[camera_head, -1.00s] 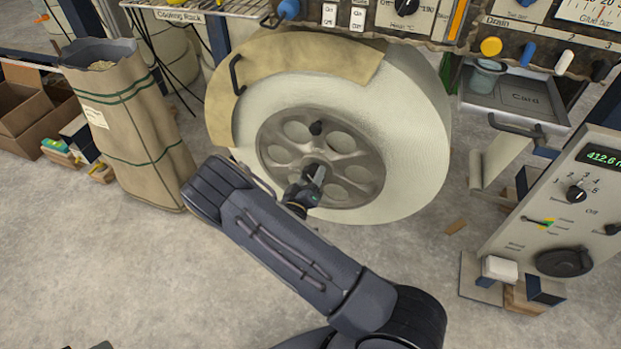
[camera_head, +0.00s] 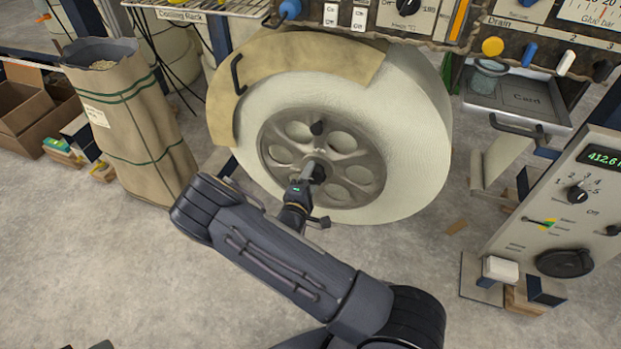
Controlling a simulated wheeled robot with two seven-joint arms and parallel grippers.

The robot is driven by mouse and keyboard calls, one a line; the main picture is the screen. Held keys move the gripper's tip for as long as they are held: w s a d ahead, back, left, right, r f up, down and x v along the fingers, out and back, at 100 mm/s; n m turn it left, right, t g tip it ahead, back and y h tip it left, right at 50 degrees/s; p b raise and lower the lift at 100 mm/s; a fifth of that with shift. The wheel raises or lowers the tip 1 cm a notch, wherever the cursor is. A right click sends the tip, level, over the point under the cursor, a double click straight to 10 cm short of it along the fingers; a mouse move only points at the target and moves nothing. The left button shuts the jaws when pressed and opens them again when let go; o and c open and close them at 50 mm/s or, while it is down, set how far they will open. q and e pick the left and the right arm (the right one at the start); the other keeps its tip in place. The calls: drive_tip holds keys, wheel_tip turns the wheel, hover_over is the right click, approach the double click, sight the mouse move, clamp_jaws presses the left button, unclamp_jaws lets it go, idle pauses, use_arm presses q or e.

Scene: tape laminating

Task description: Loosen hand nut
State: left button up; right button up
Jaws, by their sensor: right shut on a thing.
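A large pale roll (camera_head: 408,130) stands upright in the middle, with a grey spoked hub (camera_head: 345,142) on its front face. A dark knob (camera_head: 317,128) sticks out of the upper part of the hub. My right gripper (camera_head: 309,175) is at the hub's centre, its fingers shut on the dark hand nut (camera_head: 318,172) there. The gripper and its fingers hide part of the nut.
A tan flap with a black handle (camera_head: 237,75) covers the roll's upper left. A paper sack (camera_head: 130,125) stands at left.

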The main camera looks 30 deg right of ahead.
drive_tip(key=n, duration=0.6)
drive_tip(key=shift+s+f, duration=0.1)
drive_tip(key=shift+f, duration=0.05)
drive_tip(key=shift+d+n, duration=0.1)
drive_tip(key=shift+n, duration=0.2)
drive_tip(key=o, duration=1)
drive_tip(key=p+v, duration=0.1)
drive_tip(key=v, duration=0.7)
